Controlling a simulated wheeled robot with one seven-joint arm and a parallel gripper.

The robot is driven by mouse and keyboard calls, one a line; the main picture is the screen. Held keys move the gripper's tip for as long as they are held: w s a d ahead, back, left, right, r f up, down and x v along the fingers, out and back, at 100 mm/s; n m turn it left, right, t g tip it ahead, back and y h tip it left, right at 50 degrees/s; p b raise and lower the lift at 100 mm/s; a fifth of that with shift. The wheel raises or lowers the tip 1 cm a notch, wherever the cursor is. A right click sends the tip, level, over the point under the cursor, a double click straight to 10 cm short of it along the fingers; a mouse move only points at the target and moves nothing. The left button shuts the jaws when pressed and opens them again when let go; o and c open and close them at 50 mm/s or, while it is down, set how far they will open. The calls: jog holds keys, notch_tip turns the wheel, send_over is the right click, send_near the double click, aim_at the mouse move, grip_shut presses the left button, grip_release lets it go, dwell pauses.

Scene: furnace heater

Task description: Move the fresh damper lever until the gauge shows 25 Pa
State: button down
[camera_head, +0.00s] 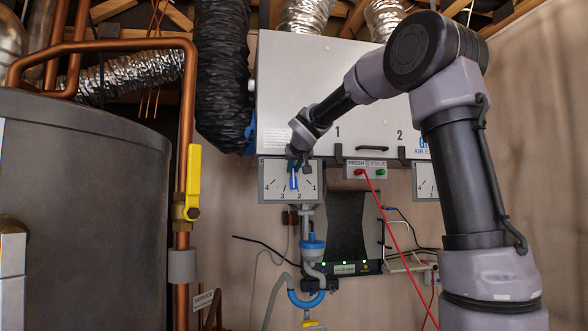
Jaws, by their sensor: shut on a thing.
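A blue lever (294,181) stands near upright on the left white dial plate (271,194), which is numbered 1 to 4. It points down close to the 2. My gripper (295,163) is at the top of this plate, shut on the blue lever and hiding its upper part. A small gauge with a lit display (345,268) sits below, at the foot of a dark panel. Its digits are too small to read surely. A second dial plate (427,181) is at the right, partly behind my arm.
The white air unit (300,80) hangs above the dials. A FRESH/STALE port panel (366,170) sits between them, with a red hose (397,240) running down right. A copper pipe with a yellow valve handle (193,180) and a grey tank (80,220) stand left.

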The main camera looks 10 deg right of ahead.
jog(key=shift+d+n+h, duration=0.7)
jog(key=shift+n+h, duration=0.3)
jog(key=shift+n, duration=0.1)
jog(key=c, duration=0.8)
grip_release()
jog(key=shift+w+d, duration=0.1)
jog(key=shift+d, duration=0.1)
jog(key=shift+a, duration=0.25)
jog(key=v, duration=1)
jog(key=shift+s+d+r, duration=0.25)
jog(key=shift+s, duration=0.15)
